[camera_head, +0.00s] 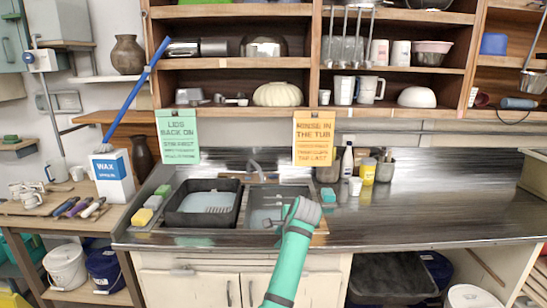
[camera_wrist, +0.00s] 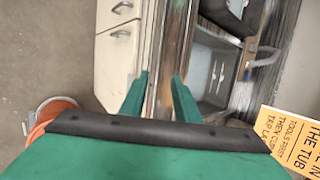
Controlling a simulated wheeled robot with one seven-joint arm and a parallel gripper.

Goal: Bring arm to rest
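My arm is green and reaches up from the bottom edge in the head view. Its grey end (camera_head: 304,212) is over the front right part of the sink (camera_head: 262,192); the fingertips cannot be made out there. In the wrist view my gripper (camera_wrist: 160,85) has its two green fingers apart, with nothing between them. The counter's front edge (camera_wrist: 167,62) shows beyond the gap. Whether the fingers touch the counter cannot be told.
A black tub (camera_head: 181,219) sits left of the sink basin. Sponges (camera_head: 143,217) lie left of it. A yellow container (camera_head: 368,172) and cups stand behind right. The steel counter (camera_head: 440,205) is bare at right. An orange sign (camera_head: 314,138) hangs above; a wax box (camera_head: 113,176) stands left.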

